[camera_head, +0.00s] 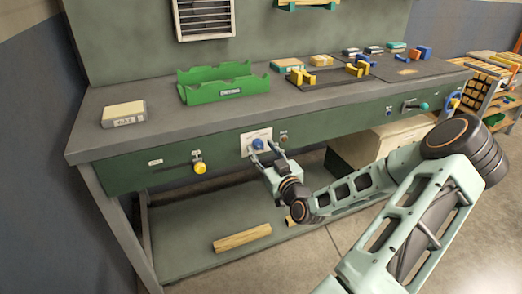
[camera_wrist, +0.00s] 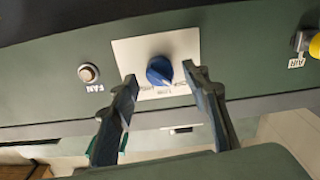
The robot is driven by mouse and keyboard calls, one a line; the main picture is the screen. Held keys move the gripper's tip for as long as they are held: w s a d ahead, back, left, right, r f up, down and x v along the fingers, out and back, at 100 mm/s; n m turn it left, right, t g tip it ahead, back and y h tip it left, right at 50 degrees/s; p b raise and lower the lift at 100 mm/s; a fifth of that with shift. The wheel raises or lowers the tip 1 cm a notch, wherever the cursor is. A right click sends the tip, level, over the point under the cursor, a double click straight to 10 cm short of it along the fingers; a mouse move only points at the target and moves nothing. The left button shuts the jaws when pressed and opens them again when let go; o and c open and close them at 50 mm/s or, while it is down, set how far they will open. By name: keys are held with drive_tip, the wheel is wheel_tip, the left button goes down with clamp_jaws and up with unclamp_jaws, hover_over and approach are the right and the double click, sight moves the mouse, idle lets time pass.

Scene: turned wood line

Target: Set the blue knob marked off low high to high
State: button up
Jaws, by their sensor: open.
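The blue knob (camera_wrist: 159,71) sits on a white plate (camera_wrist: 184,44) on the green front panel. In the wrist view the plate's lettering is upside down, with small marks below the knob. The knob's narrow end seems to point to the lower right, near the mark at that side; the exact setting is too small to read. In the head view the knob (camera_head: 258,144) is just beyond my gripper (camera_head: 264,152). My gripper (camera_wrist: 160,76) is open, one finger to each side of the knob in the wrist view. I cannot tell whether the fingers touch it.
A FAN button (camera_wrist: 88,73) is left of the plate in the wrist view. A yellow AIR valve (camera_head: 200,167) is on the same panel, left in the head view. Above are a green tray (camera_head: 224,84) and a box (camera_head: 123,114) on the bench top. A wooden block (camera_head: 242,238) lies on the lower shelf.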

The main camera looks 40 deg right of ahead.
drive_tip(key=shift+w+d, duration=0.15)
drive_tip(key=shift+w, duration=0.35)
drive_tip(key=c, duration=1.2)
drive_tip(key=shift+o, duration=0.2)
